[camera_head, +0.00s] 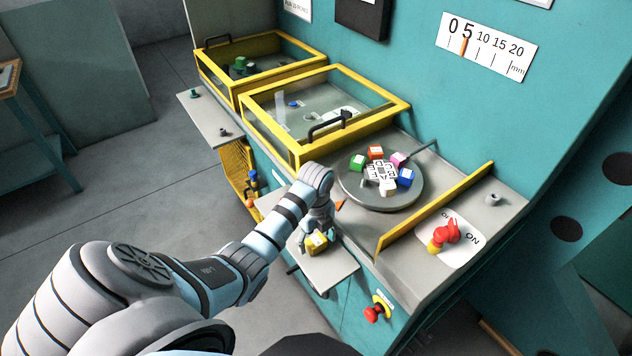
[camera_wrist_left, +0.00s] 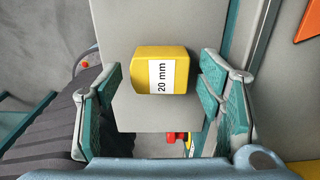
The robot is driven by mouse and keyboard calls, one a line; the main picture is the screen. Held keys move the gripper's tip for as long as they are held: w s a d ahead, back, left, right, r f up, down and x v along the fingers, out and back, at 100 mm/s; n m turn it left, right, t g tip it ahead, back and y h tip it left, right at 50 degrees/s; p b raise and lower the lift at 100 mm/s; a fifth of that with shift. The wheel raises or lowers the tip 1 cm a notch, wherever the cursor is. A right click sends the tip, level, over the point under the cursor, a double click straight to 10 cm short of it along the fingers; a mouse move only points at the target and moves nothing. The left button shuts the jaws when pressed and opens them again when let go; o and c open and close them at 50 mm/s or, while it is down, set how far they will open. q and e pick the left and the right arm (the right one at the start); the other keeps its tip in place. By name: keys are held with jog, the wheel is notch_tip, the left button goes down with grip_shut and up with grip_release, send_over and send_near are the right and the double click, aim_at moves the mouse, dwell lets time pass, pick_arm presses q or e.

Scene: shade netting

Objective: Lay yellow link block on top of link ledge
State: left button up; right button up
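The yellow block (camera_head: 317,243), marked "20 mm" in the left wrist view (camera_wrist_left: 160,72), appears to lie on the small grey ledge (camera_head: 335,268) at the front of the teal machine. The ledge also fills the middle of the left wrist view (camera_wrist_left: 150,115). My left gripper (camera_head: 319,236) points down over the ledge with its fingers on either side of the block. The left wrist view shows the fingers open, with a gap on each side of the block. The gripper partly hides the block in the head view. My right gripper is out of view.
A round grey turntable (camera_head: 385,203) with several coloured blocks stands behind the ledge. Two yellow-framed boxes (camera_head: 390,108) are further left. A yellow rail (camera_head: 425,218), a red switch (camera_head: 446,232) and a red button (camera_head: 375,313) are to the right.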

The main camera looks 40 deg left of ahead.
aim_at(316, 240)
pick_arm(q)
notch_tip(316, 240, up, 8)
jog(key=shift+f, duration=0.1)
dwell(0.4)
jog(key=shift+f, duration=0.1)
